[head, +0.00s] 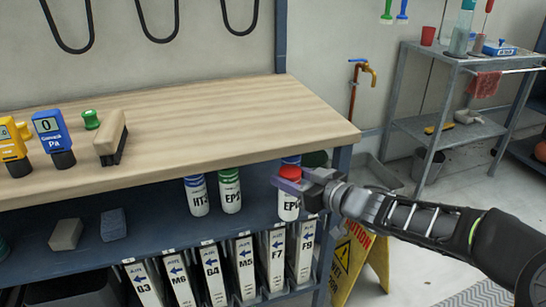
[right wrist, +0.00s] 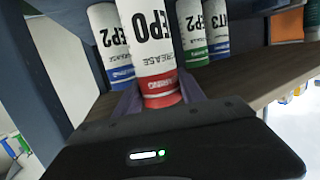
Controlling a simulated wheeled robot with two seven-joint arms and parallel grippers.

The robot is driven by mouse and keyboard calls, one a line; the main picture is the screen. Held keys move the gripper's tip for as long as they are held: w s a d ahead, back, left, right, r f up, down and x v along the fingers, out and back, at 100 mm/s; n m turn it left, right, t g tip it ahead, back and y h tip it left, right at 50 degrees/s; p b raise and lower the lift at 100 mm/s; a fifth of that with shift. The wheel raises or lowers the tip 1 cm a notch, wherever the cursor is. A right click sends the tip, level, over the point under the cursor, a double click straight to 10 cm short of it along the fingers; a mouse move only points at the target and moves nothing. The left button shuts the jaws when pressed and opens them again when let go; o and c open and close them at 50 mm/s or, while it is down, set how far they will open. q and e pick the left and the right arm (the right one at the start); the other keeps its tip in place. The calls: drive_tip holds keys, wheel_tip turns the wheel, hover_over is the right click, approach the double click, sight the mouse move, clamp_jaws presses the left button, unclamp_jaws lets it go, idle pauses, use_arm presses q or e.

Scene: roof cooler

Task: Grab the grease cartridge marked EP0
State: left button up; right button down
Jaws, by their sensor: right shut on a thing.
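The EP0 grease cartridge (head: 288,208) is white with a red cap and stands upright at the right end of the shelf under the bench top. In the right wrist view the EP0 cartridge (right wrist: 150,38) appears upside down, its mark readable. My right gripper (head: 291,184) is shut on it near the red cap; its fingers (right wrist: 160,97) lie on both sides of the cap in the wrist view. Whether its base touches the shelf is unclear. My left gripper is not in view.
A blue-capped HT3 cartridge (head: 197,197) and a green-capped cartridge (head: 229,191) stand to the left. Another blue-capped cartridge (right wrist: 110,42) is close beside EP0. The bench top (head: 230,120) overhangs the shelf. Filter boxes (head: 245,265) stand below; a yellow caution sign (head: 348,255) is at right.

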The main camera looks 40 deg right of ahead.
drive_tip(key=s+p, duration=0.2)
drive_tip(key=s, duration=0.4)
drive_tip(key=shift+s+d, duration=0.2)
drive_tip(key=shift+s, duration=0.05)
idle(0.3)
